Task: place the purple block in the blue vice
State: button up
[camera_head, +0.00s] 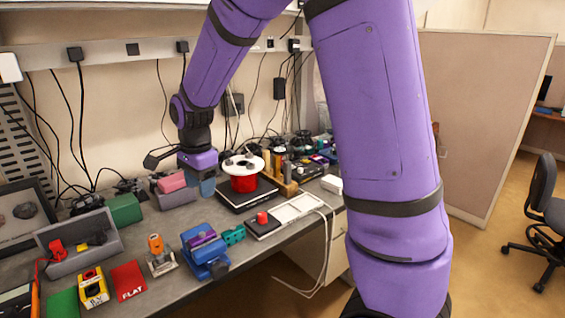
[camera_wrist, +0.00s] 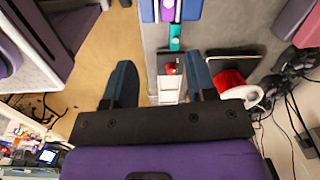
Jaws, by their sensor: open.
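The blue vice (camera_head: 207,262) stands near the front edge of the bench in the head view. The purple block (camera_head: 203,239) sits at the top of the vice, and in the wrist view the block (camera_wrist: 167,11) shows between the vice's blue sides (camera_wrist: 147,10). How deep it sits is not clear. My gripper (camera_wrist: 160,82) is open, with nothing between its dark blue fingers. In the head view my gripper (camera_head: 206,187) hangs above the bench, behind the vice and apart from it.
A teal block (camera_head: 233,235) stands right of the vice, then a dark pad with a red knob (camera_head: 262,218). An orange-topped device (camera_head: 157,250) stands to the left. A red and white spool (camera_head: 243,180) is close to my gripper. A grey bin (camera_head: 105,250) stands farther left.

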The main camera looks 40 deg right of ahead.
jog(key=s+d+r+n+t, duration=0.35)
jog(key=s+r+n, duration=0.45)
jog(key=s+r, duration=0.5)
jog(key=s+d+r+n+t, duration=0.1)
jog(key=s+d+n, duration=0.1)
jog(key=s+n, duration=0.6)
jog(key=s, duration=0.6)
jog(key=shift+d+r, duration=0.15)
jog(key=shift+r, duration=0.05)
